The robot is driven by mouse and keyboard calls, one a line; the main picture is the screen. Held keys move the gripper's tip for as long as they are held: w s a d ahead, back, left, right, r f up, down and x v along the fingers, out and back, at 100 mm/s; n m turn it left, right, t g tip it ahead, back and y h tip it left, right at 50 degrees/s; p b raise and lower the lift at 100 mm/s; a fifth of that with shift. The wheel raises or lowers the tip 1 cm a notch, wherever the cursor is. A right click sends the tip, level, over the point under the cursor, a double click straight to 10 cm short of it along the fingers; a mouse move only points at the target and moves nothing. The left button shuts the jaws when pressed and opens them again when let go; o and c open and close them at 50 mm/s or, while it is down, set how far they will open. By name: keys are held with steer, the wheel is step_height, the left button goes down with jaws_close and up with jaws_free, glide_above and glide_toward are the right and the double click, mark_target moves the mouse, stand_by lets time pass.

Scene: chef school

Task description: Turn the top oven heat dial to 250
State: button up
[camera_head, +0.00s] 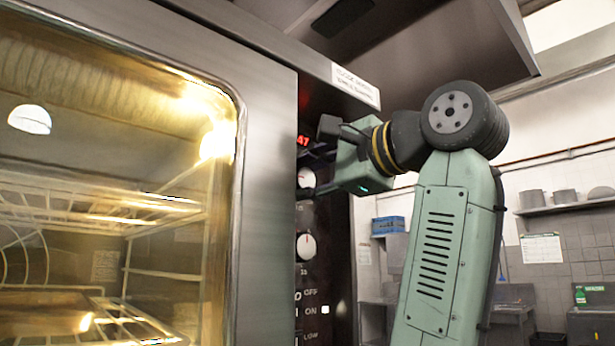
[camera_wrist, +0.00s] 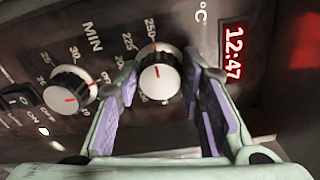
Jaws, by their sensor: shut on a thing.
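The top oven heat dial (camera_wrist: 158,80), a white-faced round knob with a red mark, sits between the two fingers of my gripper (camera_wrist: 160,82) in the wrist view. The fingers are shut on the dial's sides. Its red mark points up the picture, roughly toward the printed 250 (camera_wrist: 150,30); the exact reading is hard to tell. In the head view the dial (camera_head: 306,178) shows partly behind my gripper (camera_head: 318,168), just below the red display.
A second dial (camera_wrist: 70,88), marked MIN, sits beside it, and below it in the head view (camera_head: 306,246). A rocker switch (camera_wrist: 20,97) and red clock display (camera_wrist: 233,50) are close by. The glass oven door (camera_head: 110,190) is left of the panel.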

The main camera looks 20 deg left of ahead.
steer(key=o, duration=1.2)
steer(key=shift+c, duration=0.2)
steer(key=shift+d, duration=0.1)
steer(key=v, duration=1.2)
